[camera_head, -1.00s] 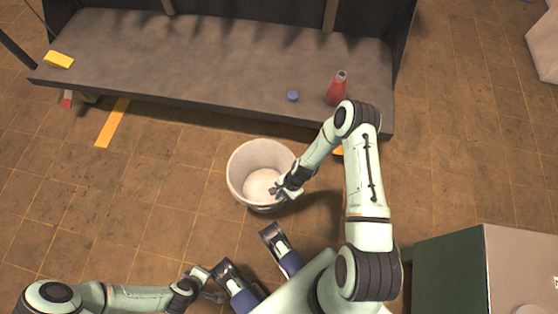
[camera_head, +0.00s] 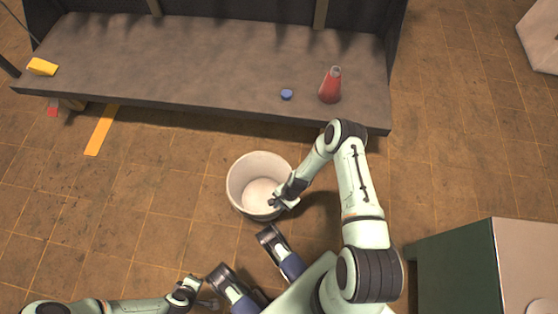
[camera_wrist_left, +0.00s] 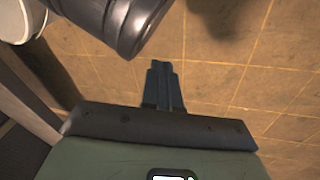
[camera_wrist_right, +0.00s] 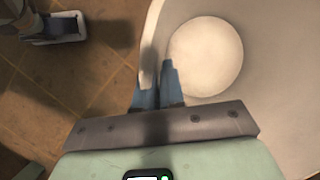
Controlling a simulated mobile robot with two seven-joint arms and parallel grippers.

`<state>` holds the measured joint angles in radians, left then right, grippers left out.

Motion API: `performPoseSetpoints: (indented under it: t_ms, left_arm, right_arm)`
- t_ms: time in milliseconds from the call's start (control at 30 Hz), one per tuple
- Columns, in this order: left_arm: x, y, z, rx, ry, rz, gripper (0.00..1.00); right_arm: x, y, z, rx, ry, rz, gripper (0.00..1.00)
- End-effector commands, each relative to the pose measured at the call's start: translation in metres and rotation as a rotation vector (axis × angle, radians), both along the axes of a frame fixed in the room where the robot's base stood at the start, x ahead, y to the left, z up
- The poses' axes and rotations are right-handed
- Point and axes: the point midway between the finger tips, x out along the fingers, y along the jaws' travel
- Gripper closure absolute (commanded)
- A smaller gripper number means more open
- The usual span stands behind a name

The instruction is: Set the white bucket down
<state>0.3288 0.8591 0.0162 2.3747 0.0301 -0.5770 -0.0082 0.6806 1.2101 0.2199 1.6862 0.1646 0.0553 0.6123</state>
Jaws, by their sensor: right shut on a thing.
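The white bucket (camera_head: 236,193) is upright, with its open top facing up, in the middle of the head view. My right gripper (camera_head: 280,200) is shut on its near right rim. In the right wrist view the fingers (camera_wrist_right: 158,88) pinch the bucket wall (camera_wrist_right: 262,115), and the pale round bottom shows inside. I cannot tell whether the bucket's base touches the floor. My left gripper (camera_head: 212,302) is low in the head view, away from the bucket. In the left wrist view its fingers (camera_wrist_left: 165,80) are together and empty.
A dark bench (camera_head: 190,65) stands beyond the bucket, carrying a red flask (camera_head: 330,88), a small blue item (camera_head: 286,94) and a yellow block (camera_head: 42,67). A green and beige cabinet (camera_head: 455,270) is at lower right. Open tiled floor lies left of the bucket.

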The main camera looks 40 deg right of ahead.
Motion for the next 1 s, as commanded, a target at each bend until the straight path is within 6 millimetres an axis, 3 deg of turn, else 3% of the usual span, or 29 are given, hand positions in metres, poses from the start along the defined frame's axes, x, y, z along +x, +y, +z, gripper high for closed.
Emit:
performPoseSetpoints:
  t_ms: [200,233,300,667,867,1000]
  left_arm:
    - [-0.003,0.000,-0.003,-0.001,0.010,0.000,1.00]
    - [-0.003,0.000,-0.003,-0.001,0.010,0.000,1.00]
    - [-0.003,0.000,-0.003,-0.001,0.010,0.000,1.00]
    - [0.000,0.000,0.001,0.000,-0.001,0.000,1.00]
    - [0.019,-0.004,0.023,0.001,-0.067,-0.004,1.00]
    - [0.001,-0.013,0.032,-0.021,-0.019,-0.020,1.00]
  right_arm:
    - [0.001,0.000,-0.002,0.000,-0.002,0.001,1.00]
    - [0.000,0.000,-0.002,0.000,0.000,-0.001,0.82]
    - [0.000,0.000,-0.002,0.000,0.000,-0.001,0.66]
    - [0.000,0.000,0.002,0.000,0.000,0.000,0.66]
    - [-0.002,-0.014,0.035,-0.002,-0.001,-0.003,0.66]
    - [-0.004,-0.026,0.064,-0.002,-0.002,-0.001,0.66]
